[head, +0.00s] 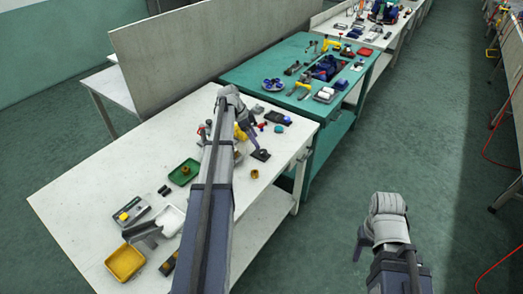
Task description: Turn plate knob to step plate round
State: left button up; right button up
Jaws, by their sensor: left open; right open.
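I cannot pick out the plate knob for certain at this size. A round grey-blue plate with small parts on it (273,85) lies on the teal bench at its near left corner. A small dark square piece (262,156) lies near the right edge of the white table. My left arm reaches across the white table, and my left gripper (256,146) points down just above or beside that dark piece; it is open, and contact cannot be told. My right gripper (358,246) is open and empty over the floor, right of the white table.
The white table (95,190) holds a green tray (184,172), a yellow bin (125,263), a small brass-coloured cup (254,174) and several small parts. The teal bench (245,77) adjoins it behind. Open floor (330,190) lies to the right.

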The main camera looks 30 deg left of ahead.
aim_at(263, 151)
pick_arm(q)
jog(key=b+x, duration=0.6)
jog(key=x, duration=0.1)
jog(key=shift+d+f+b, duration=0.1)
jog(key=shift+f+b, duration=0.2)
jog(key=shift+b, duration=0.05)
jog(key=shift+r, duration=0.1)
grip_shut()
